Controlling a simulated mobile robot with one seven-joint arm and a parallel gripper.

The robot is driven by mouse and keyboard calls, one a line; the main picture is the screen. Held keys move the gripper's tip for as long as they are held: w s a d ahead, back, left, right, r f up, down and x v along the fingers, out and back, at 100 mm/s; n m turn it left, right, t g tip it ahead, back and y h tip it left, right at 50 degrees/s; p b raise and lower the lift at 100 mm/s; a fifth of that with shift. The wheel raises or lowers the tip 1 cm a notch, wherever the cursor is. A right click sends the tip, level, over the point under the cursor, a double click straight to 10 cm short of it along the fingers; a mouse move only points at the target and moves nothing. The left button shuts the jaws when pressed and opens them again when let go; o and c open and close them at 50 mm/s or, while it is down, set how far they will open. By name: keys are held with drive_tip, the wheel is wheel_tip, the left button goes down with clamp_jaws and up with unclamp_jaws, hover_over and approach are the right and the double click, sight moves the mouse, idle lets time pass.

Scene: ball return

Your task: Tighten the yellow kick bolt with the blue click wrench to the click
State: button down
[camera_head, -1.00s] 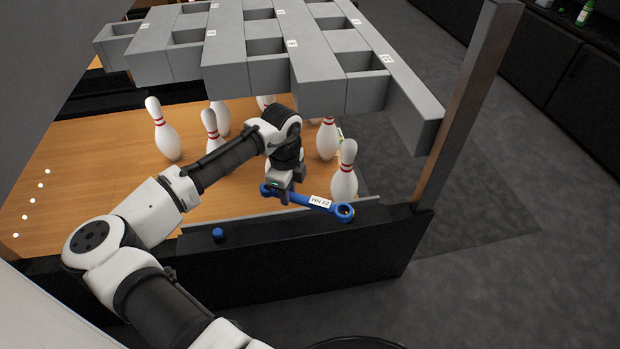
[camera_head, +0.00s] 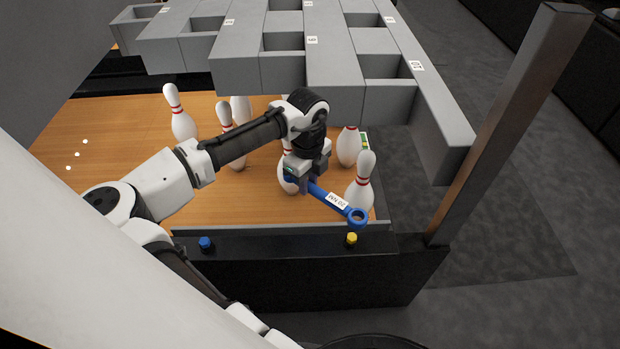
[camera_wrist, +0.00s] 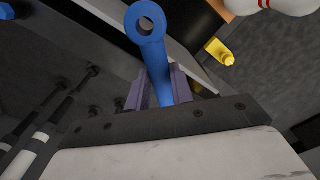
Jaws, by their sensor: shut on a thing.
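The blue click wrench (camera_head: 325,196) has a ring end and a white label reading 20 Nm. My gripper (camera_head: 302,181) is shut on its handle, above the lane deck. The wrist view shows the wrench (camera_wrist: 160,62) running up from between the jaws (camera_wrist: 158,92), its ring at the top. The yellow kick bolt (camera_head: 352,239) stands on the black ledge. In the head view it is just below the wrench ring and apart from it. In the wrist view the yellow bolt (camera_wrist: 220,52) lies right of the ring, clear of it.
A blue bolt (camera_head: 205,244) stands further left on the same black ledge (camera_head: 275,246). Several white pins (camera_head: 363,182) stand on the wooden lane close behind the wrench. A grey slotted rack (camera_head: 330,75) hangs above, and a post (camera_head: 500,130) rises at the right.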

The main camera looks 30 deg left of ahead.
drive_tip(key=shift+a+r+p, duration=0.1)
drive_tip(key=shift+p, duration=0.3)
drive_tip(key=shift+a+f, duration=0.1)
drive_tip(key=shift+f, duration=0.2)
drive_tip(key=shift+f+b, duration=0.8)
drive_tip(key=shift+f, duration=3.15)
drive_tip(key=w+d+m, duration=0.9)
drive_tip(key=w+m, duration=0.2)
drive_tip(key=m, duration=0.1)
drive_tip(key=shift+w+d+m, duration=0.3)
drive_tip(key=shift+m, duration=0.1)
drive_tip(key=shift+d, duration=0.1)
drive_tip(key=shift+w+d+m, duration=0.15)
drive_tip(key=shift+d+m, duration=0.25)
